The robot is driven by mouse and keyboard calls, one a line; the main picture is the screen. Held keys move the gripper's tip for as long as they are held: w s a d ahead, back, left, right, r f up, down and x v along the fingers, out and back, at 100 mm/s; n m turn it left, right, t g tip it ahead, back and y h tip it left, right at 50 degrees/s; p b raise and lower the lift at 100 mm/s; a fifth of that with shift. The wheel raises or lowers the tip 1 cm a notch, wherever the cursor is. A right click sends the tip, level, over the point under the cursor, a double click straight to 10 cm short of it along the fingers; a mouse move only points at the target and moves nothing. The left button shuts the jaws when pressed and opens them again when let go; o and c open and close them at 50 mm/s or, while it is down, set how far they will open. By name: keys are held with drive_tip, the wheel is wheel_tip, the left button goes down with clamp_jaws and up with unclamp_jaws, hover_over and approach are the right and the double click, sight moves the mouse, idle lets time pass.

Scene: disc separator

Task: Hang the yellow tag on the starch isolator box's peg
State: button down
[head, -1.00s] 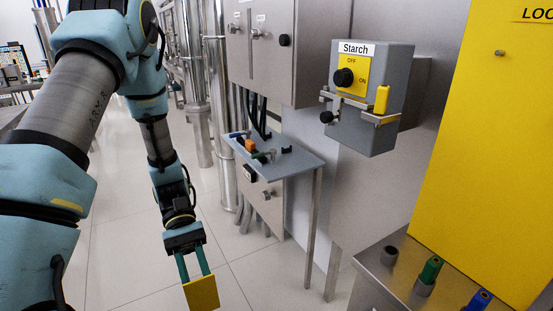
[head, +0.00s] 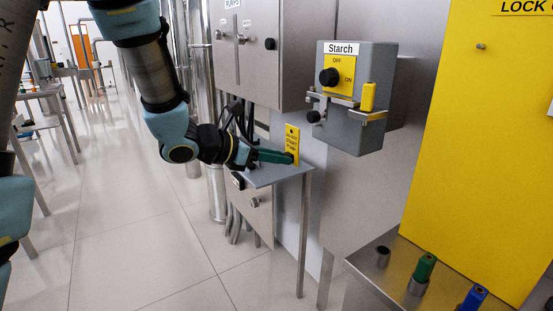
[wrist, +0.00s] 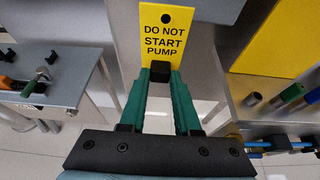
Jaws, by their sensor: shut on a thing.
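The yellow tag (head: 292,140) is upright in my gripper (head: 291,157). It reads "DO NOT START PUMP" and has a hole near its top. In the wrist view, the tag (wrist: 168,32) stands beyond the fingertips of my gripper (wrist: 160,72), which are shut on its lower part. The grey starch isolator box (head: 358,125) is to the right of and higher than the tag. It has a black knob on a yellow OFF/ON plate, a metal bracket across its front, a small yellow piece at the right and a black round end at the lower left. I cannot tell which part is the peg.
A small grey shelf (head: 262,176) lies below and behind my gripper; in the wrist view tools lie on the shelf (wrist: 70,90). A steel cabinet (head: 262,50) is above. A yellow lockout board (head: 480,130) and a steel ledge (head: 352,262) with green and blue pieces are at right.

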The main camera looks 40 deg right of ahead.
sight(291, 149)
drive_tip(key=shift+a+b, duration=0.1)
drive_tip(key=shift+b, duration=0.2)
drive_tip(key=shift+s+d+r+b, duration=0.1)
drive_tip(key=shift+d+b, duration=0.35)
drive_tip(key=shift+d, duration=0.9)
drive_tip(key=shift+s+d+b, duration=0.1)
drive_tip(key=shift+d+b, duration=0.3)
drive_tip(key=shift+d, duration=0.9)
drive_tip(key=shift+d+b, duration=0.3)
drive_tip(key=shift+d, duration=0.45)
drive_tip(key=shift+d, duration=0.85)
drive_tip(key=c, duration=0.5)
unclamp_jaws()
drive_tip(key=shift+c, duration=0.2)
